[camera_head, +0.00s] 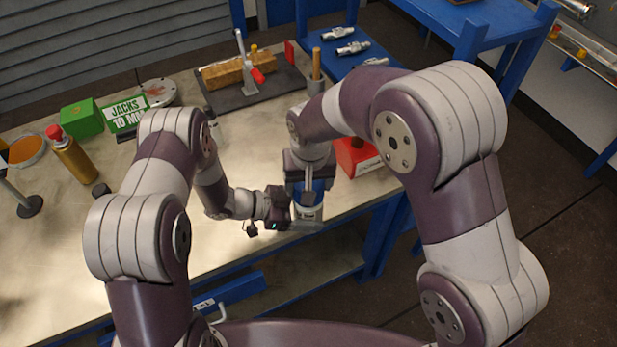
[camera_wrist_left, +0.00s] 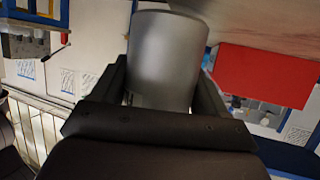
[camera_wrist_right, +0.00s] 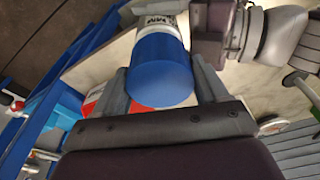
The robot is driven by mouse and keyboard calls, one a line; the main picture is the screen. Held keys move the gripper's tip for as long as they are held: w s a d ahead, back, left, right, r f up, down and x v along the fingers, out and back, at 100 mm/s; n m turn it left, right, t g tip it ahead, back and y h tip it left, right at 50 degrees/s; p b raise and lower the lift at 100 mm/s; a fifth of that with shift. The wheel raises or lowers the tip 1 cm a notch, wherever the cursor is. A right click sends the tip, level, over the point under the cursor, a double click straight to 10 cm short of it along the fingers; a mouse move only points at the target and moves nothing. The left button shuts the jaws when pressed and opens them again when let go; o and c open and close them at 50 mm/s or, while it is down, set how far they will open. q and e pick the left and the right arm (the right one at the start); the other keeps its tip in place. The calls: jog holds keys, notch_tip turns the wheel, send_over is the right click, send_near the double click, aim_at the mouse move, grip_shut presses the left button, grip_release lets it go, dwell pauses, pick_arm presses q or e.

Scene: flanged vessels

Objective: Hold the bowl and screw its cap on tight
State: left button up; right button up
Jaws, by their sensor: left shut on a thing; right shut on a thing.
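The bowl (camera_head: 308,213) stands near the front edge of the bench, a pale cylinder with a blue cap (camera_head: 318,186) on top. My left gripper (camera_head: 289,210) is shut on the bowl from the left. In the left wrist view the bowl's grey wall (camera_wrist_left: 165,60) fills the space between the fingers. My right gripper (camera_head: 309,180) comes from above and is shut on the cap. In the right wrist view the blue cap (camera_wrist_right: 160,72) is between the fingers, in line with the bowl's white labelled band (camera_wrist_right: 156,28). The seam's tightness cannot be told.
A red box (camera_head: 358,157) sits just right of the bowl. Behind are a dark board with a clamp (camera_head: 250,85), a green box (camera_head: 82,118) and a gold bottle (camera_head: 76,160). The bench's left middle (camera_head: 150,245) is fairly clear.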

jog(key=shift+f, duration=0.55)
dwell(0.4)
jog(key=o, duration=1)
jog(key=shift+o, duration=0.2)
jog(key=shift+r, duration=2.25)
jog(key=shift+c, duration=0.4)
